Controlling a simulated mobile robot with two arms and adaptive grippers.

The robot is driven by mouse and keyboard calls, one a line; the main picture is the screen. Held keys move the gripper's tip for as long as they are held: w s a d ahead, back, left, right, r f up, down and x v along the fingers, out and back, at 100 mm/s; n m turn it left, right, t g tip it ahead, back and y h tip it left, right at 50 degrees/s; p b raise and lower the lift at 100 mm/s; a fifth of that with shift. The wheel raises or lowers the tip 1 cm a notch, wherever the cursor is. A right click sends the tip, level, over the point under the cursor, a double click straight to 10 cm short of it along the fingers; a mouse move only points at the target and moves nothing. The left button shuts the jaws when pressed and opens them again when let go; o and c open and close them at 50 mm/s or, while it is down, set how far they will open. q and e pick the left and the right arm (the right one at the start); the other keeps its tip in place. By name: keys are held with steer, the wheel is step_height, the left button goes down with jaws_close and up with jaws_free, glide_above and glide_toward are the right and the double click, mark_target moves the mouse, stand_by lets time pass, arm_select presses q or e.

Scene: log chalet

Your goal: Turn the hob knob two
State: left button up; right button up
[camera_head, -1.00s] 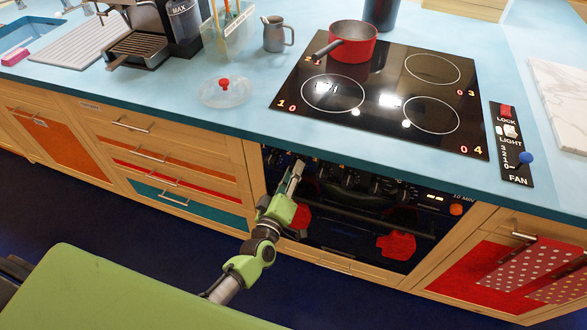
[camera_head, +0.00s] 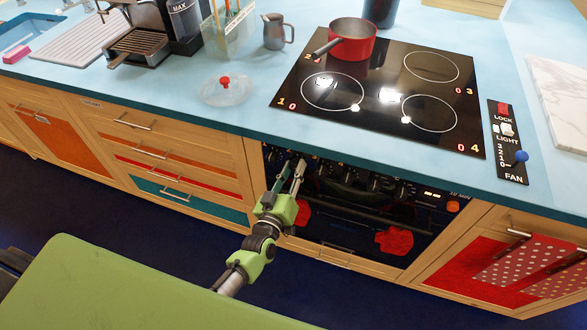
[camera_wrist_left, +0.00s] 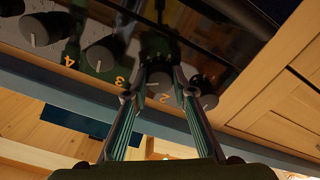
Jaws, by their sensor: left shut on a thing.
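Hob knob two (camera_wrist_left: 159,84) is a dark round knob beside the orange number 2 on the black panel, seen in the left wrist view. My left gripper (camera_wrist_left: 160,68) is shut on it, with one finger on each side. In the head view my left gripper (camera_head: 291,163) reaches up to the left end of the oven's front panel, under the counter edge, and the knob there is hard to make out. The black glass hob (camera_head: 385,105) lies above on the counter. My right gripper is not in view.
Knob one (camera_wrist_left: 203,90) is close beside the gripper; knobs three (camera_wrist_left: 103,54) and four (camera_wrist_left: 45,30) are on the other side. A red pan (camera_head: 353,42) stands on the hob's back left ring. A glass lid (camera_head: 225,92) lies on the counter.

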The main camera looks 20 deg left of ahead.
arm_select(q)
steer(key=o, duration=1.1)
steer(key=s, duration=1.2)
steer(key=shift+a, duration=0.2)
